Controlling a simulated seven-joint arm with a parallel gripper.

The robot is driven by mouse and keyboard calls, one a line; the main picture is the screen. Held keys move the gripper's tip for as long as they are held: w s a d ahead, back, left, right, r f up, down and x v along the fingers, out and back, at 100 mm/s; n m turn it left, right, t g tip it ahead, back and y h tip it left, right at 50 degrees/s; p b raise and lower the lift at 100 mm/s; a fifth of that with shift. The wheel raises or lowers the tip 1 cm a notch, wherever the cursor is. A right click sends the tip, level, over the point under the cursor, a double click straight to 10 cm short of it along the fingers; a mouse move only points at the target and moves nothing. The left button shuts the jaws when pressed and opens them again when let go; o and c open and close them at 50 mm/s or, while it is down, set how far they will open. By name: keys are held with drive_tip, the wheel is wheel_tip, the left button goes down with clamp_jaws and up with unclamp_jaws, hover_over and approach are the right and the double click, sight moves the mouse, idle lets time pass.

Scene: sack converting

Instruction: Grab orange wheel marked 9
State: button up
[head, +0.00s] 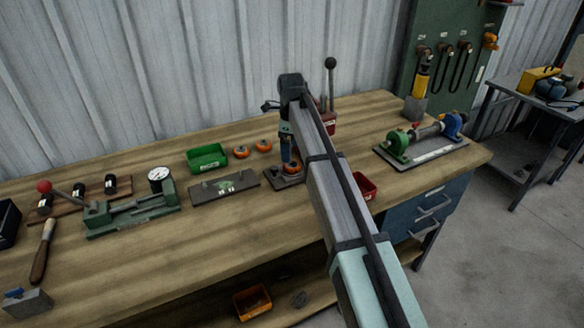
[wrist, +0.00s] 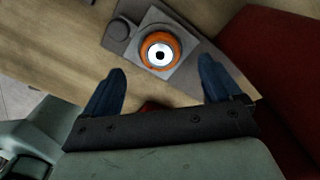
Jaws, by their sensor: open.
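An orange wheel (wrist: 160,51) with a white face and dark centre sits on a grey block of a flat dark plate (wrist: 190,71) in the wrist view. In the head view this wheel (head: 291,168) shows beneath my gripper (head: 287,143). My gripper is open and empty; its two blue fingers also show in the wrist view (wrist: 160,92), apart from the wheel and on either side of its line. Two more orange wheels, one on the left (head: 241,152) and one on the right (head: 264,146), lie on the bench. I cannot read a 9 on any wheel.
A green bin (head: 207,158) and a dark marked plate (head: 224,188) stand left of my gripper. A red-based lever press (head: 329,120) stands close behind it, and a red bin (head: 364,187) is to the right. The bench front (head: 215,235) is mostly clear.

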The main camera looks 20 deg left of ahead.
sight(292, 164)
drive_tip(key=shift+d+f, duration=0.15)
drive_tip(key=shift+f, duration=2.7)
drive_tip(key=c, duration=1.3)
drive_tip(key=shift+o, duration=0.2)
